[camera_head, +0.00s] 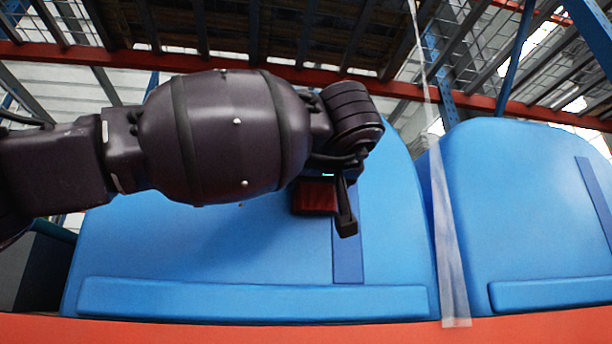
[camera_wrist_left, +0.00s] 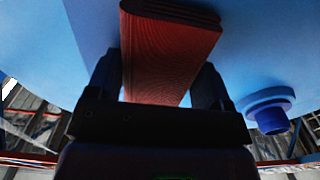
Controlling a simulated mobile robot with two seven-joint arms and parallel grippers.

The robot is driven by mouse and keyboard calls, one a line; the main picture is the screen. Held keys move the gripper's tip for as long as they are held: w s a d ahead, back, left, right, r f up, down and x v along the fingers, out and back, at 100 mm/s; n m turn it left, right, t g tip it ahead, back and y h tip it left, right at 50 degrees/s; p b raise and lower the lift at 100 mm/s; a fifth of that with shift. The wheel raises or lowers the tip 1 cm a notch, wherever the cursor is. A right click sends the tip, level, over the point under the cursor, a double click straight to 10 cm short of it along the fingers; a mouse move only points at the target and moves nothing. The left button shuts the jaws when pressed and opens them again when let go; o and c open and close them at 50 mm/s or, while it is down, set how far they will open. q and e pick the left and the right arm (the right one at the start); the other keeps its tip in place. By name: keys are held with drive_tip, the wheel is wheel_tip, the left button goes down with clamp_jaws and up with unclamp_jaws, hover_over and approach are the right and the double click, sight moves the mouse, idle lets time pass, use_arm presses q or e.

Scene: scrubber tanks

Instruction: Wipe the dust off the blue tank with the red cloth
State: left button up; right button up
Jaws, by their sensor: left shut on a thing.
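The blue tank (camera_head: 210,250) fills the middle of the head view, with a raised vertical strip and a long raised band along its bottom. My left gripper (camera_head: 335,208) is in front of its upper right part. It is shut on the red cloth (camera_head: 314,197), a folded, block-like pad. In the left wrist view the cloth (camera_wrist_left: 165,50) sticks out between the two dark fingers, with the blue tank surface close beyond it. I cannot tell if the cloth touches the tank. A small brown speck shows left of the cloth; other dust is not clear. My right gripper is out of view.
A second blue tank (camera_head: 530,215) stands to the right, with a pale translucent strip (camera_head: 450,240) hanging between the tanks. An orange edge (camera_head: 300,329) runs along the bottom. A round blue fitting (camera_wrist_left: 270,108) juts out in the left wrist view.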

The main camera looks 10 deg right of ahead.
use_arm(q)
drive_tip(key=shift+r, duration=0.9)
drive_tip(key=shift+a+b, duration=0.65)
drive_tip(key=shift+a, duration=1.05)
drive_tip(key=shift+a+r, duration=1.1)
drive_tip(key=shift+a, duration=2.45)
drive_tip(key=shift+d+f+p, duration=0.2)
drive_tip(key=shift+d+p, duration=0.45)
drive_tip(key=shift+d, duration=4.7)
